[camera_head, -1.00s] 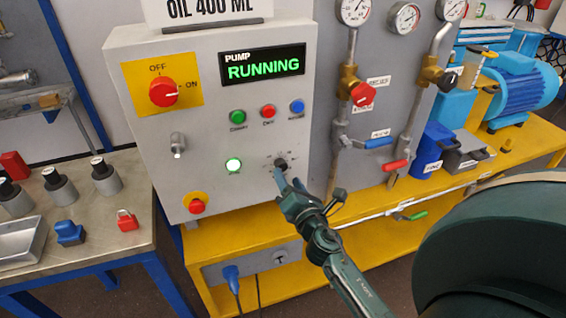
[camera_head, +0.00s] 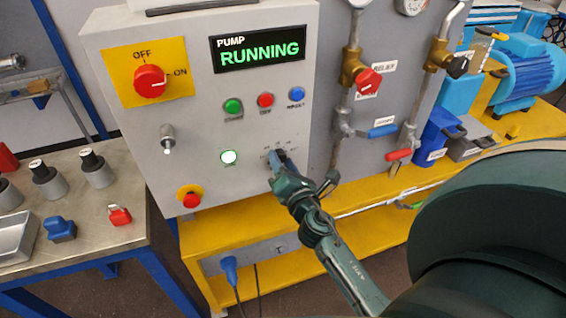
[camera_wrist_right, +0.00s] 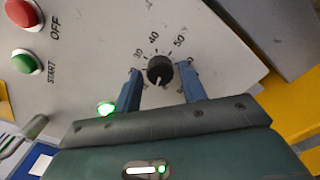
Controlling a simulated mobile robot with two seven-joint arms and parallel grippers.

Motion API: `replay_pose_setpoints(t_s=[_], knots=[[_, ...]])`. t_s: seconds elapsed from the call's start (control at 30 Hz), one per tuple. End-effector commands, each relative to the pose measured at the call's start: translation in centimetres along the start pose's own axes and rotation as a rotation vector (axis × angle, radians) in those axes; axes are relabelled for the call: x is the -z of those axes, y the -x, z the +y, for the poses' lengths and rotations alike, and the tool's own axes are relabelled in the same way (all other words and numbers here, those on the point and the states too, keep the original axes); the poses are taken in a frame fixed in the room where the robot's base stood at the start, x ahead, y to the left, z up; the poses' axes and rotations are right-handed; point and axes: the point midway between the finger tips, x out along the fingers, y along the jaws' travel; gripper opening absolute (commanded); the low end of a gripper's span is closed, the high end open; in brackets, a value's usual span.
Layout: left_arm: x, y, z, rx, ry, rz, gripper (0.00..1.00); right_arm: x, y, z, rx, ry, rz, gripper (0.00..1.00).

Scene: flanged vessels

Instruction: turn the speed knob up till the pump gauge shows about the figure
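The speed knob (camera_wrist_right: 160,70) is small, round and black, with a pale mark on its lower part, on a grey panel with a printed scale showing 30, 40 and 50. My right gripper (camera_wrist_right: 160,88) has its two blue fingers on either side of the knob, with visible gaps to it. In the head view my right gripper (camera_head: 279,160) is at the panel and largely hides the knob. The display (camera_head: 258,51) reads PUMP RUNNING. The gauges are mostly cut off at the top edge, so no reading shows. My left gripper is not in view.
A lit green-white lamp (camera_head: 229,157) is left of the knob. Green (camera_head: 233,106), red (camera_head: 265,100) and blue (camera_head: 297,94) buttons sit above. A red rotary switch (camera_head: 149,81) points to ON. A red stop button (camera_head: 190,197) is lower left. Valves and pipes stand right.

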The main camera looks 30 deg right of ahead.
Motion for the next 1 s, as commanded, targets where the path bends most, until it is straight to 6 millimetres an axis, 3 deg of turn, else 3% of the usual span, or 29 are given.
replay_pose_setpoints(t_s=[0.4,0.73,1.0], knots=[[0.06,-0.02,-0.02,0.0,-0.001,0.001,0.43,-0.02,-0.02,0.0,0.0,0.0,0.0,0.08],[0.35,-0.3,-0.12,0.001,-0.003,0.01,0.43,-0.01,-0.03,-0.02,0.0,-0.051,-0.001,0.08],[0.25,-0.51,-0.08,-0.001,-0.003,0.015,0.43,0.0,-0.04,-0.07,0.001,-0.231,-0.002,0.08]])
